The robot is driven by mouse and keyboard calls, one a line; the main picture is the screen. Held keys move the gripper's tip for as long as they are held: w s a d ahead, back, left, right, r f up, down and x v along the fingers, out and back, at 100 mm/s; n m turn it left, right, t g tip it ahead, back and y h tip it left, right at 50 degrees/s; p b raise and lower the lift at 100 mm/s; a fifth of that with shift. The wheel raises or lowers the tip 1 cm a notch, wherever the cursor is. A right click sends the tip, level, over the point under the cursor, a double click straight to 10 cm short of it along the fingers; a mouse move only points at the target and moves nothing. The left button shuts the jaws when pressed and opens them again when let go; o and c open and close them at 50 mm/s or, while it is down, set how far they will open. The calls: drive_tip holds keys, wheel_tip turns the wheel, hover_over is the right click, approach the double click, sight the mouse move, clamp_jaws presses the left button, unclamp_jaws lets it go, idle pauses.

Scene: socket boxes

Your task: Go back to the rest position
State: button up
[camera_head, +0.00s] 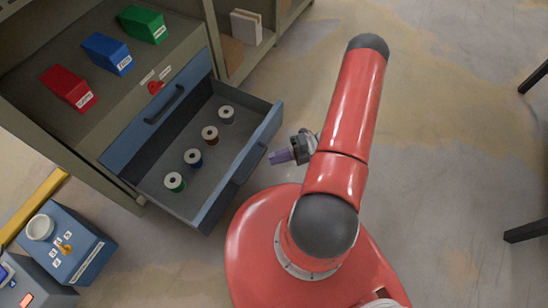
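My gripper (280,156) is at the end of my red arm, just right of the open drawer's front corner. It points left, and its end looks pale purple. It is small in view, and I cannot tell whether it is open, shut or holding something. The blue-grey drawer (236,176) is pulled out of the cabinet. Several spools (194,157) stand in a row inside it. A red box (69,88), a blue box (107,54) and a green box (142,24) stand on the cabinet surface above.
A white box (246,27) sits on a shelf. Dark legs (527,231) show at the right edge. The floor between is clear.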

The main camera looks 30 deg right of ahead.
idle(0.3)
drive_tip(key=w+a+r+n+g+h, duration=0.1)
drive_tip(key=a+r+n+g+h, duration=0.3)
drive_tip(key=r+n, duration=0.75)
drive_tip(key=w+d+r+n+g+h, duration=0.1)
drive_tip(key=r+n+h, duration=0.4)
drive_tip(key=r+n, duration=0.65)
drive_tip(key=s+a+r+n+t+h, duration=0.1)
drive_tip(key=s+r+n+t+h, duration=0.1)
drive_tip(key=r+n, duration=0.3)
drive_tip(key=s+a+r+n+t+h, duration=0.1)
drive_tip(key=s+r+n+t+h, duration=0.1)
drive_tip(key=s+r+n, duration=0.3)
drive_tip(key=s+a+r+n+t+h+p, duration=0.1)
drive_tip(key=s+a+r+n+t+h, duration=0.1)
drive_tip(key=r+n, duration=0.4)
wheel_tip(320, 180, up, 5)
drive_tip(key=shift+s+f+n+t+h, duration=0.2)
drive_tip(key=shift+s+n+t+h, duration=0.2)
drive_tip(key=shift+s+t+h, duration=0.4)
